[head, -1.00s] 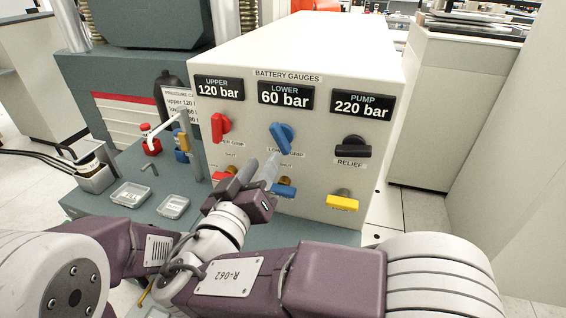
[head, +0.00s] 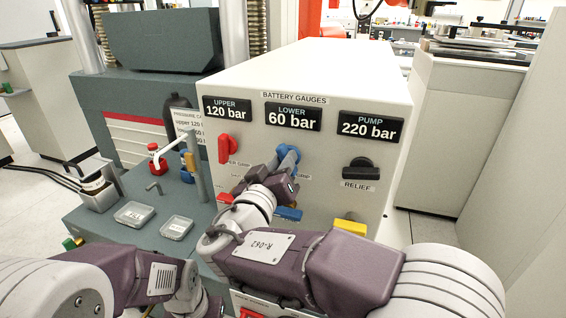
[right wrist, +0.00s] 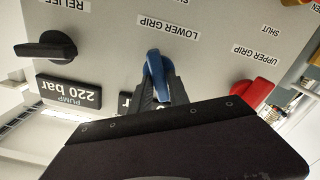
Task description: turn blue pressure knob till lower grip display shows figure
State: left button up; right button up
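The blue pressure knob (head: 287,152) sits on the white panel under the lower display (head: 293,117), which reads 60 bar. My right gripper (head: 284,162) is at the knob, and its fingers partly hide it. In the right wrist view, which shows the panel upside down, the blue knob's handle (right wrist: 157,72) lies between the two fingertips (right wrist: 161,92). I cannot tell whether they press on it. A pressure card (head: 187,122) stands behind the white lever; its lower figure is not clearly readable. My left gripper is out of view; only part of its arm shows.
The red upper knob (head: 228,148) is left of the blue one, the black relief knob (head: 361,168) right. A blue shut valve (head: 288,213) and a yellow handle (head: 350,227) are below. Upper reads 120 bar, pump 220 bar. Two small trays lie on the grey bench (head: 150,240).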

grip_shut()
